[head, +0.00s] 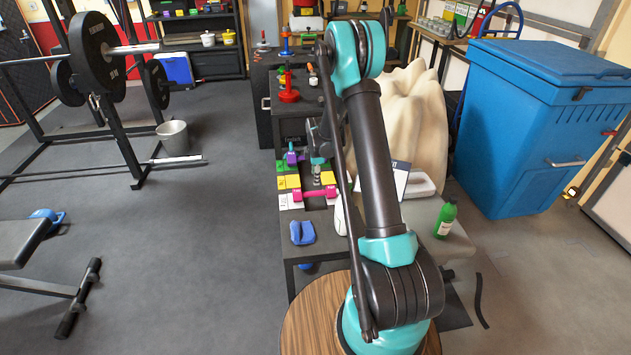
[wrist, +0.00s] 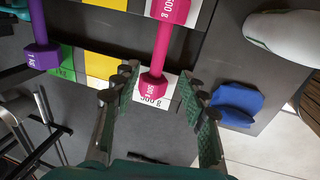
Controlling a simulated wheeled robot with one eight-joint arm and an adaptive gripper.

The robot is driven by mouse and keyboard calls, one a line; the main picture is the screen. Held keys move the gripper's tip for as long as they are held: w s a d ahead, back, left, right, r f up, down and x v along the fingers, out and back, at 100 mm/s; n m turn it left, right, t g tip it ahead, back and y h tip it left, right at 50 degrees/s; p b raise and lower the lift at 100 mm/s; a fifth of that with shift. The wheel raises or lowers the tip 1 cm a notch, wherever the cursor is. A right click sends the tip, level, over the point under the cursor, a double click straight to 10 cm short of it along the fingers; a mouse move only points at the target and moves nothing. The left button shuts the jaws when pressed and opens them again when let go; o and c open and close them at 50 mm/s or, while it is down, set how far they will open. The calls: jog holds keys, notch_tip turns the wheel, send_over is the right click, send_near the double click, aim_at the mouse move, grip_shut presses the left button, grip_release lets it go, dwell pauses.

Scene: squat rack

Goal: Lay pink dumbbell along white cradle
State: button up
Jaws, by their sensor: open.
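In the wrist view the pink dumbbell (wrist: 162,44) runs up from between my fingertips to the top edge. My gripper (wrist: 160,92) is open and empty, with one finger to each side of the dumbbell's near head; contact does not show. In the head view my gripper (head: 317,172) is small and partly hidden by my arm.
A purple dumbbell (wrist: 42,48) lies left of the pink one. A blue item (wrist: 237,103) is on the right. A white rounded object (wrist: 287,34) stands at upper right. A green bottle (head: 446,218) stands at the table's right side. A large blue bin (head: 535,125) is beyond.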

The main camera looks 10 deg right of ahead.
jog(key=s+d+r+m+t, duration=0.1)
jog(key=s+d+r+m, duration=0.2)
jog(key=s+r+m, duration=1)
jog(key=s+d+r+m+t, duration=0.1)
jog(key=s+m, duration=0.4)
jog(key=s, duration=2.1)
jog(key=shift+s+r, duration=0.25)
jog(key=shift+r, duration=0.4)
